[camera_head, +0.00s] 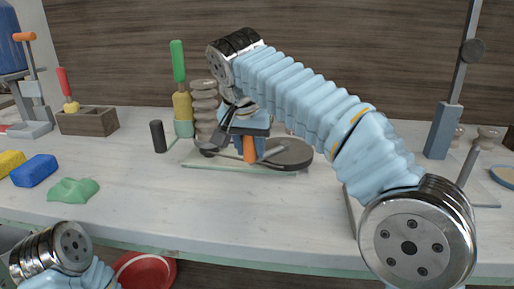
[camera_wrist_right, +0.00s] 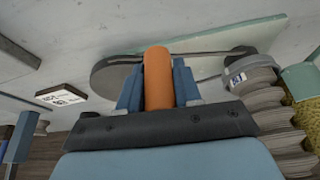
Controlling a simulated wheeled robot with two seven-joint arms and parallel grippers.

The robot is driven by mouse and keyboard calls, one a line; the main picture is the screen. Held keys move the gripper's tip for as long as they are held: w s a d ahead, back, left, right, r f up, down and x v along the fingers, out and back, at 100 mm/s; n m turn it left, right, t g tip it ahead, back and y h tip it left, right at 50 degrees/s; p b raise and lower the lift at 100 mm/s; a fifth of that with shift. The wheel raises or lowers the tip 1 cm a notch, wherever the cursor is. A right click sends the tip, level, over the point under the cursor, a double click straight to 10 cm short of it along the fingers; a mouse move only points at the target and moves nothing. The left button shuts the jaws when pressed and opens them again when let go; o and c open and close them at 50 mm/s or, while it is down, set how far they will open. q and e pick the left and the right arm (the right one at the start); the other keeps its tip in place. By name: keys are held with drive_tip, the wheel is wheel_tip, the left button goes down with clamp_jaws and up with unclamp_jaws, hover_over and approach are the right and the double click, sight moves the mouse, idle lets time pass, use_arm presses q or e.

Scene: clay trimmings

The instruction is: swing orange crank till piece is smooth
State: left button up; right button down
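The orange crank handle (camera_head: 250,149) stands upright at the middle of the bench, by a flat grey disc (camera_head: 290,153) and a thin dark arm. In the right wrist view the orange handle (camera_wrist_right: 158,80) sits between the blue fingers of my right gripper (camera_wrist_right: 158,88), which appear closed against both its sides. In the head view my right gripper (camera_head: 245,128) covers the handle's top from above. A ribbed, stacked brown-grey piece (camera_head: 205,100) stands just left of it, its lower part partly hidden; its ridges also show in the wrist view (camera_wrist_right: 275,120). My left gripper is out of view.
A green-handled tool (camera_head: 178,62) and a dark cylinder (camera_head: 158,136) stand left of the crank. A wooden box (camera_head: 88,121), blue block (camera_head: 34,170) and green lump (camera_head: 73,190) lie farther left. A grey post (camera_head: 443,130) stands right. The front middle bench is clear.

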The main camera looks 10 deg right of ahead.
drive_tip(key=shift+w+a, duration=0.25)
drive_tip(key=shift+w, duration=0.3)
drive_tip(key=shift+w+a+m, duration=0.2)
drive_tip(key=shift+w+m, duration=0.25)
drive_tip(key=shift+m, duration=0.25)
drive_tip(key=shift+h, duration=0.3)
drive_tip(key=shift+f, duration=0.1)
drive_tip(key=c, duration=0.8)
unclamp_jaws()
drive_tip(key=shift+d, duration=0.1)
drive_tip(key=shift+c, duration=0.2)
